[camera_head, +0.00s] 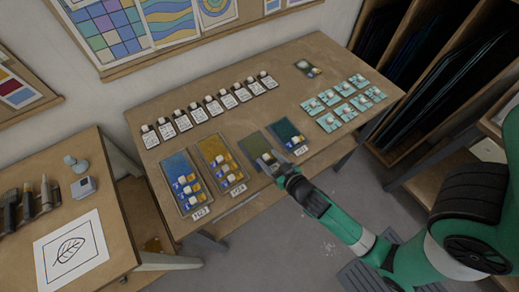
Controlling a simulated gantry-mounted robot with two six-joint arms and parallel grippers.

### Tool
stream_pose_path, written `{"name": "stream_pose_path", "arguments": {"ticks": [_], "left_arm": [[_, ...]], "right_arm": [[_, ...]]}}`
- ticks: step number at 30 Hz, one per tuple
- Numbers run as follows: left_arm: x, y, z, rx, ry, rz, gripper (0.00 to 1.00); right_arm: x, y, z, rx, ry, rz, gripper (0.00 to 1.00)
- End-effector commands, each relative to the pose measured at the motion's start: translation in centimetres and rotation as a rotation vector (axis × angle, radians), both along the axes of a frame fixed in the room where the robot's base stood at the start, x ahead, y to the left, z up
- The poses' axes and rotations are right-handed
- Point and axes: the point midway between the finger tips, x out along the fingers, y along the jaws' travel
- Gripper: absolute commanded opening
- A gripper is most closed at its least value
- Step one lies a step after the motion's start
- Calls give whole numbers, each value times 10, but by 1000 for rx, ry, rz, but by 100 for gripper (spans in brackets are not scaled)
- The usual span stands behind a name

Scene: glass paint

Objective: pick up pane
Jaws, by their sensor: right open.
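Glass panes lie in a row along the near edge of the wooden table: a blue pane (178,166), an amber pane (211,149), an olive pane (253,142) and a teal pane (284,130). Several small pieces lie on the lower parts of the blue and amber ones. My right gripper (269,160) is open over the near end of the olive pane and hides part of it. I cannot tell whether it touches the pane. My left gripper is not in view.
Several small labelled bottles (212,106) stand in a row at the back of the table (290,85). Teal cards (344,89) with small items lie at its right. A rack of dark sheets (400,40) stands at the right. A side table (105,180) holds a leaf drawing (70,250).

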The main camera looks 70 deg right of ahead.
Motion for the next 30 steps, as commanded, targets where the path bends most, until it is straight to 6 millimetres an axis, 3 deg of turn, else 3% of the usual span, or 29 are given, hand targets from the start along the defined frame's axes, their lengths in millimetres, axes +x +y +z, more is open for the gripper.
{"name": "stream_pose_path", "arguments": {"ticks": [9,20,30], "left_arm": [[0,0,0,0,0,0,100],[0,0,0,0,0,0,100],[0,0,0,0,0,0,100]], "right_arm": [[8,-6,-4,0,0,0,62],[8,-5,-4,0,0,0,0],[8,-5,-4,-1,-1,0,0]]}}
